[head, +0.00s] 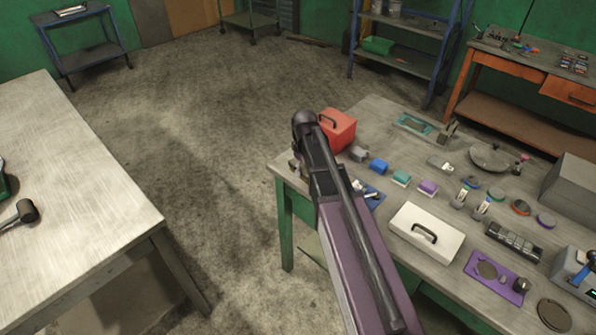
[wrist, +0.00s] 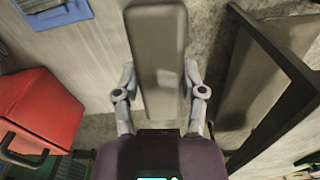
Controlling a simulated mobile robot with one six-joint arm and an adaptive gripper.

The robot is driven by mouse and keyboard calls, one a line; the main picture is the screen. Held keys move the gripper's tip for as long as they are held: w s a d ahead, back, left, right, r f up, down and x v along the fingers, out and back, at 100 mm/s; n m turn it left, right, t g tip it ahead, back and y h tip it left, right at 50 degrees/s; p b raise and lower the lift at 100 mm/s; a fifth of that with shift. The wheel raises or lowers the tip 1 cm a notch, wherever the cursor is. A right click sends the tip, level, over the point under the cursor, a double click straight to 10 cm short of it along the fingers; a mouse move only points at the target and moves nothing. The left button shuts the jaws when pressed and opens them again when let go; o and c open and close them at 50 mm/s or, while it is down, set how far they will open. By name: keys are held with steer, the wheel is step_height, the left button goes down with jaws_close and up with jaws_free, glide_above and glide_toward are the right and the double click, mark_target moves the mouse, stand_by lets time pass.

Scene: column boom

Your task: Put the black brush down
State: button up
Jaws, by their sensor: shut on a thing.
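A long, dark grey block, which I take to be the black brush (wrist: 157,45), lies between the two fingers of my gripper (wrist: 160,82) in the wrist view. The fingers are shut on its sides, and it points away from my wrist. It is next to the edge of the grey table (wrist: 95,75), with floor showing around it. I cannot tell whether it touches the table. In the head view my own arm reaches to the left end of the grey table (head: 470,195) and hides the brush and most of my gripper.
A red box with a black handle (head: 338,128) stands close by; it also shows in the wrist view (wrist: 40,108). A blue tray (head: 375,197) and a white case (head: 427,233) are nearby, with several small things further right. A dark frame (wrist: 270,80) is at right in the wrist view.

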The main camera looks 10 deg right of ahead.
mark_target(302, 180)
steer(key=shift+n, duration=0.7)
steer(key=s, duration=0.1)
steer(key=s+f, duration=0.1)
steer(key=s+a+b, duration=0.1)
steer(key=shift+s+f, duration=0.25)
steer(key=shift+s, duration=0.05)
steer(key=w, duration=0.5)
steer(key=w+d+f, duration=0.1)
steer(key=w, duration=0.3)
steer(key=w+d+b, duration=0.1)
steer(key=w, duration=0.4)
steer(key=shift+w+f, duration=0.15)
steer(key=shift+w, duration=0.15)
steer(key=shift+w, duration=0.1)
steer(key=shift+w+d, duration=0.1)
steer(key=shift+w, duration=0.25)
steer(key=shift+w+f+b, duration=0.2)
steer(key=shift+f+b, duration=0.85)
steer(key=shift+b, duration=0.1)
steer(key=shift+f+b, duration=0.8)
steer(key=shift+f, duration=0.2)
